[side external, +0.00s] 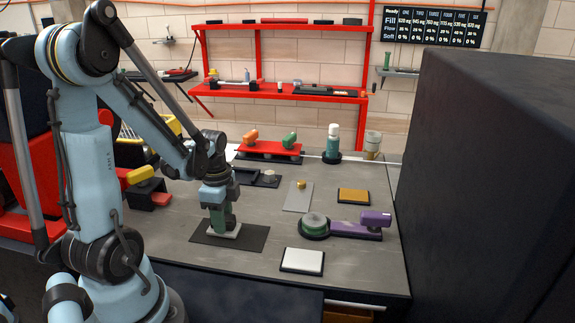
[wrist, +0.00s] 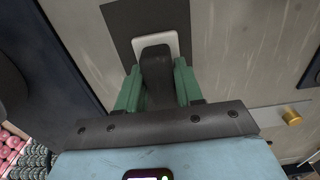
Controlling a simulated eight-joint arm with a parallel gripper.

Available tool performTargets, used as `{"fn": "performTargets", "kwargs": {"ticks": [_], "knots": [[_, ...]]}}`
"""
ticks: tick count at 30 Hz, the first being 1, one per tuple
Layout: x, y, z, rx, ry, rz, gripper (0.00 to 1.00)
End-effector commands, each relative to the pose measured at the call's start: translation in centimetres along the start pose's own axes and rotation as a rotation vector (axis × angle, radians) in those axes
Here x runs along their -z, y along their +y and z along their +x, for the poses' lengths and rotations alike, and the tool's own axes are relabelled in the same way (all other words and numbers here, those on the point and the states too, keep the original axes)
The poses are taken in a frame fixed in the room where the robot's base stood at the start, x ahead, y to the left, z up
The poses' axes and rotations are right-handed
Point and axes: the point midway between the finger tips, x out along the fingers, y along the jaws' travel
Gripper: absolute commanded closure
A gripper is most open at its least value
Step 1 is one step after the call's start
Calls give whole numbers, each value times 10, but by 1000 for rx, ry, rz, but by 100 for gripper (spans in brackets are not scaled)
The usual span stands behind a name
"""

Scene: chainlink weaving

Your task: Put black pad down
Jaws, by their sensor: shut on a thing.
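My gripper (side external: 220,215) points down over the near left part of the table. Its green fingers (wrist: 157,80) are shut on a black pad (wrist: 156,62), a dark block with a pale, rounded plate at its lower end. The pale plate (side external: 226,231) shows beneath the fingers in the side external view. Under it lies a flat dark mat (side external: 254,239), and the plate is within the mat's outline in the wrist view (wrist: 122,20). I cannot tell whether the plate touches the mat or is just above it. The fingers partly hide the block.
The grey table (side external: 235,200) is clear around the mat. To the right are a white-topped pad (side external: 302,260), a purple-handled tool (side external: 352,228), an orange pad (side external: 353,196) and a light plate with a brass knob (side external: 298,196). A large dark cabinet (side external: 490,190) stands at the right.

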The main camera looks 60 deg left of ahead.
Motion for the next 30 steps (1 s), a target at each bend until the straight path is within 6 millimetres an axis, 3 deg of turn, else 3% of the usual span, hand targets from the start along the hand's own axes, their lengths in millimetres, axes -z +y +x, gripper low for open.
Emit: {"fn": "performTargets", "kwargs": {"ticks": [7,8,13,23,30], "knots": [[0,0,3,0,0,0,97],[0,0,3,0,0,0,63],[0,0,3,0,0,0,39],[0,0,1,0,0,0,39],[0,0,-17,0,0,0,39]]}}
